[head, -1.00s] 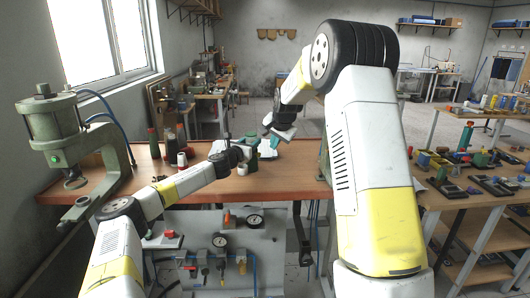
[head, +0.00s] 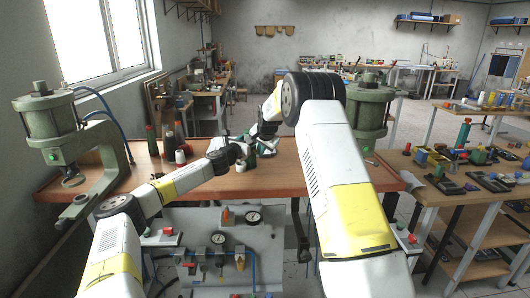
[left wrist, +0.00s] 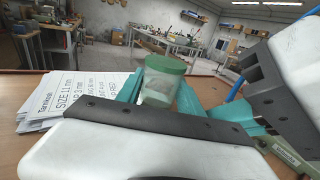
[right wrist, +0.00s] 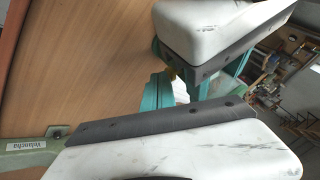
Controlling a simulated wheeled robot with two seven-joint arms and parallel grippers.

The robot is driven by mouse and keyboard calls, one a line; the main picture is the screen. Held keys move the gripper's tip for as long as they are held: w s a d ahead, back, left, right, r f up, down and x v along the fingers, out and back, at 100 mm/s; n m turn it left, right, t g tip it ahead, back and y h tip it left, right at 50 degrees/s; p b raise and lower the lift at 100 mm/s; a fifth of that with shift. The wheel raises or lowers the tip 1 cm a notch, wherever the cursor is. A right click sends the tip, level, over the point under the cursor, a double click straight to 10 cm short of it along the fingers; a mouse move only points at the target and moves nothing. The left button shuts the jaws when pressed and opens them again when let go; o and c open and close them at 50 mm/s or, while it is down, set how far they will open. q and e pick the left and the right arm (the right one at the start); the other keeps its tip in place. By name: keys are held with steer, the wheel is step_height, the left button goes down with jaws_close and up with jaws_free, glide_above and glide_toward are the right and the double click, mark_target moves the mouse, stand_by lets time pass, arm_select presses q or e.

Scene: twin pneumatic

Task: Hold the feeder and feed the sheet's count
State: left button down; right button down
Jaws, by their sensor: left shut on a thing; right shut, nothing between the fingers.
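A clear jar with a green lid (left wrist: 165,66), seemingly the feeder, stands upright between the teal fingers of my left gripper (left wrist: 160,92). My left gripper is shut on it above the wooden bench; it also shows in the head view (head: 240,151). My right gripper (head: 261,139) is beside it, close to the left one. In the right wrist view its teal fingers (right wrist: 160,96) are shut with nothing seen between them. The printed sheet (left wrist: 84,94) lies on the bench left of the jar in the left wrist view, its lines partly cut off by the gripper; "SIZE 11 mm" is readable.
A green press (head: 62,130) stands at the bench's left end and another (head: 370,110) at the right, partly behind my arm. Bottles and spools (head: 170,146) stand near the back left. A gauge panel (head: 222,238) is in front. Bare wood (head: 285,180) shows at front right.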

steer(key=shift+w, duration=0.1)
steer(key=shift+w+a, duration=0.6)
steer(key=shift+a, duration=0.1)
arm_select(q)
steer(key=shift+d, duration=0.1)
arm_select(e)
steer(key=shift+s, duration=0.1)
steer(key=s+d+r, duration=0.4)
steer(key=s+r, duration=0.4)
steer(key=shift+s, duration=0.25)
